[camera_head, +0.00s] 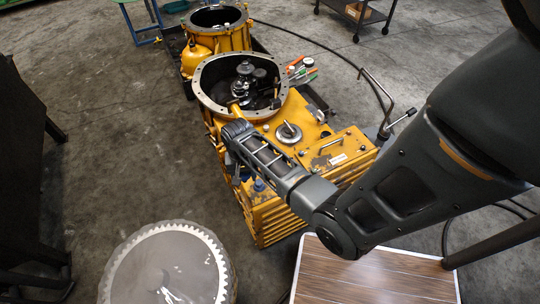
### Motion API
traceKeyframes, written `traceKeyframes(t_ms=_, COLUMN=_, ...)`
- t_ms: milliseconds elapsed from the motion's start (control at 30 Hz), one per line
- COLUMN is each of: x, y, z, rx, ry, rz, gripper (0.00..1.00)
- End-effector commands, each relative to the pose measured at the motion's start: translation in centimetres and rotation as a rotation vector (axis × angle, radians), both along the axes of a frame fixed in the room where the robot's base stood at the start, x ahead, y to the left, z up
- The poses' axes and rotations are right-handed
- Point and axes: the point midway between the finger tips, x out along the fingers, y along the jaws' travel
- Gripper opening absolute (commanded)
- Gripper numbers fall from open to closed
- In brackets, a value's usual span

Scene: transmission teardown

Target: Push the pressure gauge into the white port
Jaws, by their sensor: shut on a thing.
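The yellow transmission housing (262,218) stands in the middle of the picture, with a large open round flange (203,97) at its far end. My arm reaches in from the right and passes low over the housing. My gripper (232,134) is at the housing's left side, just below the flange rim. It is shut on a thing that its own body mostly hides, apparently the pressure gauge. The dial and the white port cannot be made out in this view. I cannot tell whether the gauge touches the port.
A silver round cap (288,132) and a bent metal rod (376,92) stand on or by the housing. A large toothed ring (128,250) is at lower left, a wood-topped table (375,278) at lower right. A second yellow housing (235,40) stands behind. Open floor lies left.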

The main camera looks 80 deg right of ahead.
Motion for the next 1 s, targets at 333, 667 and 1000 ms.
traceKeyframes(t_ms=333, x=-8.6, y=-7.2, z=1.3, rx=-0.002, ry=0.002, rz=-0.503, gripper=0.17)
traceKeyframes(t_ms=667, x=-9.2, y=-7.6, z=0.2, rx=-0.002, ry=0.003, rz=-0.542, gripper=0.17)
traceKeyframes(t_ms=1000, x=-9.2, y=-7.6, z=-3.1, rx=-0.003, ry=0.002, rz=-0.540, gripper=0.17)
